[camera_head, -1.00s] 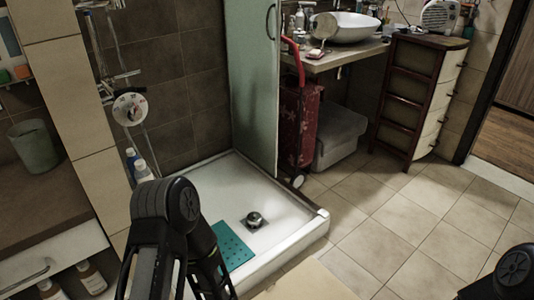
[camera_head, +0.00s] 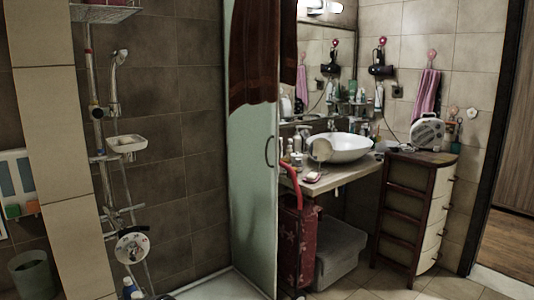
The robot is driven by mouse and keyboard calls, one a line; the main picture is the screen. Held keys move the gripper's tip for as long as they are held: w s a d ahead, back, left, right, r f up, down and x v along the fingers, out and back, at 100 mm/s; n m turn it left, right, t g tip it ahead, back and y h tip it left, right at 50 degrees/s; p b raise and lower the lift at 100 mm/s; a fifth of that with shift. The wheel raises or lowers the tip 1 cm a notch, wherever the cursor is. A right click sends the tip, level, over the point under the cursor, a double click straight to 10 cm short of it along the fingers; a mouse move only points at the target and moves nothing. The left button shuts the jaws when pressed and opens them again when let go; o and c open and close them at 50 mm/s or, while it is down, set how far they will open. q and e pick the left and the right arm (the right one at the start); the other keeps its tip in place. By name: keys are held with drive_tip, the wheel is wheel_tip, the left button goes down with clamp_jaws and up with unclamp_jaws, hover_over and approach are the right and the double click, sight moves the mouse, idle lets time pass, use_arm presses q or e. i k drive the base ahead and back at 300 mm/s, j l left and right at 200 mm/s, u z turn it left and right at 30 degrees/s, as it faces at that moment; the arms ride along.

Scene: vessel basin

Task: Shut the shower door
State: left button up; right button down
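The shower door (camera_head: 252,190) is a frosted glass panel standing upright at the middle of the view. It has a dark curved handle (camera_head: 269,151) near its right edge. A brown towel or cloth (camera_head: 254,55) hangs over its upper part. The white shower tray (camera_head: 218,285) shows only as a strip at the bottom, left of the door. The door stands back into the scene, with the shower's front side open. Neither of my grippers is in view now.
A red patterned trolley (camera_head: 298,245) stands just right of the door. Beyond it are a counter with a white basin (camera_head: 352,146) and a wooden drawer cabinet (camera_head: 415,215). Shower fittings (camera_head: 110,150) line the left wall. Tiled floor (camera_head: 385,282) shows at the lower right.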

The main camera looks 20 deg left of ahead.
sight(255, 148)
drive_tip(key=i+l, duration=0.15)
drive_tip(key=i, duration=0.4)
drive_tip(key=i+l, duration=0.15)
drive_tip(key=i, duration=0.4)
drive_tip(key=i+l+u, duration=0.1)
drive_tip(key=i, duration=0.45)
drive_tip(key=i+l, duration=0.25)
drive_tip(key=i, duration=0.3)
drive_tip(key=i+l, duration=0.2)
drive_tip(key=i, duration=0.35)
